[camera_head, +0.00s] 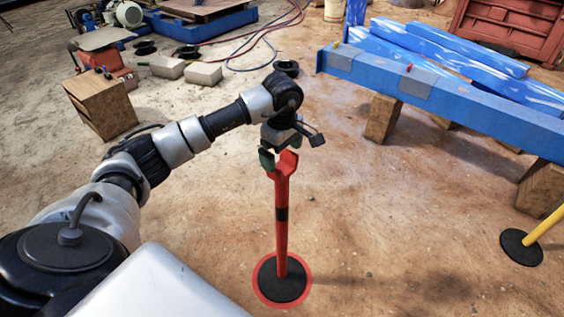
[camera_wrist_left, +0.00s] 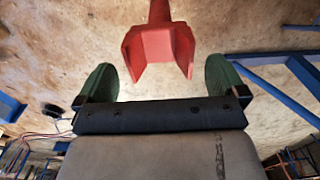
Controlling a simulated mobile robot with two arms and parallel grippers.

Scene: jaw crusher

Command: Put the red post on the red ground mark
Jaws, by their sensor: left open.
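The red post (camera_head: 282,222) stands upright in the head view, with a black band, a black round base (camera_head: 281,283) and a forked red top (camera_head: 287,164). Its base sits within the red ground mark (camera_head: 259,292), a ring that shows around the base. My left gripper (camera_head: 277,160) is open at the forked top. In the left wrist view the forked top (camera_wrist_left: 158,45) lies between and just beyond the green fingers of the left gripper (camera_wrist_left: 162,82), with gaps on both sides. My right gripper is not in view.
A blue steel beam (camera_head: 450,95) on wooden blocks (camera_head: 383,118) stands at the upper right. A yellow post with a black base (camera_head: 521,247) is at the right edge. A wooden box (camera_head: 101,104) and grey blocks (camera_head: 203,74) are at the upper left. Floor around the red post is clear.

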